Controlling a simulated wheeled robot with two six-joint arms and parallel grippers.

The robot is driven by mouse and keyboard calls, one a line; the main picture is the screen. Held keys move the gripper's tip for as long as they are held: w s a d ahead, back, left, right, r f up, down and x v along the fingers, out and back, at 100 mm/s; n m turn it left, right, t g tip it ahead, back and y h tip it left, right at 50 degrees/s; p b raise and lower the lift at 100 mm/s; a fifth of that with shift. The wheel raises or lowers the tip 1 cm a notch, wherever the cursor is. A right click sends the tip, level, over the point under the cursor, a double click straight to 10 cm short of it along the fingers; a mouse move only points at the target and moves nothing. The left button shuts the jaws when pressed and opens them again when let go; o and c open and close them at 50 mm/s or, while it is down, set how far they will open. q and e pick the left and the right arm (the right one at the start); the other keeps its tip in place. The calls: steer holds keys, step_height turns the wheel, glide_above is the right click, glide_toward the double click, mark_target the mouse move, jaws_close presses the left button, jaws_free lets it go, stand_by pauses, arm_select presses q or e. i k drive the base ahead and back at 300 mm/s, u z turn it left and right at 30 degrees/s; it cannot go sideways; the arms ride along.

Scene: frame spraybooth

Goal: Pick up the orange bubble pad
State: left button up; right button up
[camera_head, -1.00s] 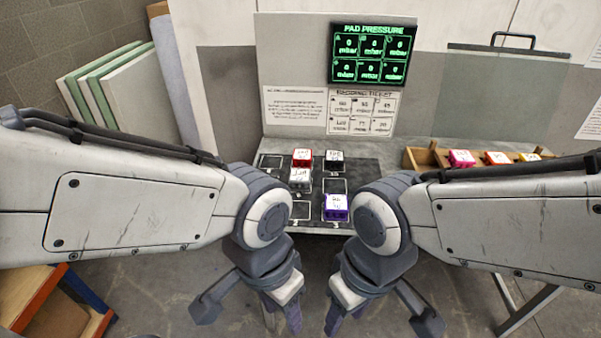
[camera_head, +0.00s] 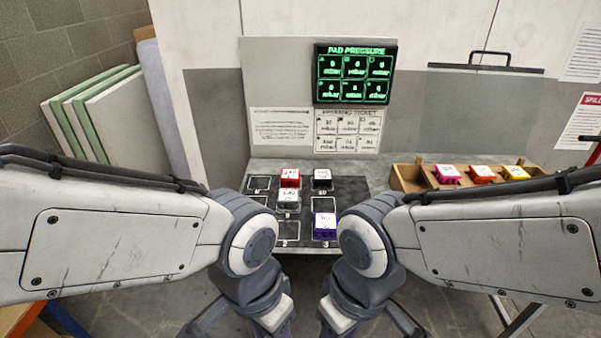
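The orange bubble pad (camera_head: 482,174) has a white label on top. It sits in a wooden tray (camera_head: 405,178) at the right, between a pink pad (camera_head: 446,175) and a yellow pad (camera_head: 516,173). My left gripper (camera_head: 272,316) and my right gripper (camera_head: 337,318) hang side by side at the bottom centre, in front of the table and well away from the orange pad. Their fingertips are cut off by the lower edge, so I cannot tell whether they are open or shut. My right forearm covers the area just in front of the tray.
A dark board (camera_head: 345,190) with marked squares lies on the table, holding a red pad (camera_head: 290,178), a black pad (camera_head: 323,179), a grey pad (camera_head: 288,199) and a purple pad (camera_head: 325,225). A pressure display (camera_head: 354,75) stands behind. A glass panel (camera_head: 485,110) is behind the tray.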

mark_target(479, 175)
steer(key=z, duration=1.55)
steer(key=i, duration=1.3)
steer(key=u, duration=0.6)
steer(key=i, duration=0.75)
steer(key=u, duration=0.6)
